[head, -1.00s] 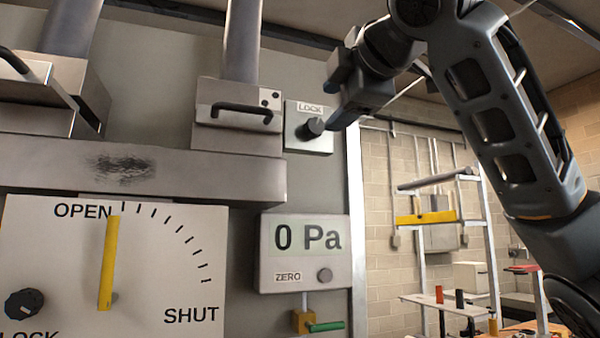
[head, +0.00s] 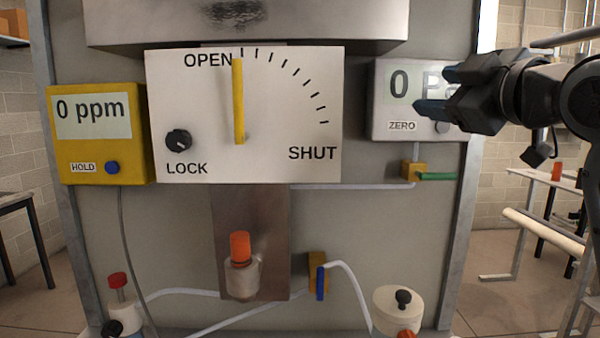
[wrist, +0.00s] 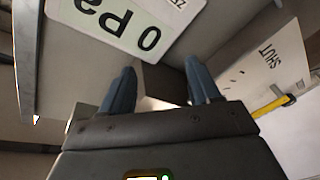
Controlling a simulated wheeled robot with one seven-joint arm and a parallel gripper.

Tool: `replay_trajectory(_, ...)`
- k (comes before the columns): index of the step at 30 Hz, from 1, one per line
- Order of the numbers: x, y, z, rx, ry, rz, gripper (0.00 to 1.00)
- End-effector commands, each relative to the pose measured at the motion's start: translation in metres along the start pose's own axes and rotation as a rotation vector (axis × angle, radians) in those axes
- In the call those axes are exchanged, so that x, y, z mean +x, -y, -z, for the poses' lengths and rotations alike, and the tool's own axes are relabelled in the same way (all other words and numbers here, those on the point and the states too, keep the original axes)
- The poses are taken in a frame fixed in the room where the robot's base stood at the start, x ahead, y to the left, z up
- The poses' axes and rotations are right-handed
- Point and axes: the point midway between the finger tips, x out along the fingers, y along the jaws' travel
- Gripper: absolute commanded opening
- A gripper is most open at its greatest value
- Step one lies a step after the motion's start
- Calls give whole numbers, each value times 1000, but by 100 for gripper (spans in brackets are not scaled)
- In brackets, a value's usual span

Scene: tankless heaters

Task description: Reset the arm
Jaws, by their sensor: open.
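My gripper (head: 436,92) is at the right in the head view, in front of the pressure display (head: 391,113) and covering part of its "0 Pa" reading and its ZERO knob. Its two blue fingers are spread apart and hold nothing. In the wrist view my gripper's fingers (wrist: 160,90) are apart, with the "0 Pa" display (wrist: 118,22) beyond them, seen upside down. My arm reaches in from the right edge of the head view, bent at a dark joint.
A white dial panel (head: 270,165) carries a yellow lever (head: 239,100) pointing at OPEN and a black LOCK knob (head: 179,140). A yellow ppm meter (head: 70,155) is at left. A green-handled valve (head: 437,176) sits below my gripper. Pipes and an orange-capped fitting (head: 240,247) are lower.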

Motion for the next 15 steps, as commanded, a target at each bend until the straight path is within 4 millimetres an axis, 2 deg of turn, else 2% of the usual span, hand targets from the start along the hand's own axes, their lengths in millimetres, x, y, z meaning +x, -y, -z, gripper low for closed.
replay_trajectory(1, -1, 18, -14, 55, -2, 3, 62)
replay_trajectory(8, -14, 85, -68, 278, -6, -20, 62)
replay_trajectory(15, -46, 158, -119, 478, 24, -53, 62)
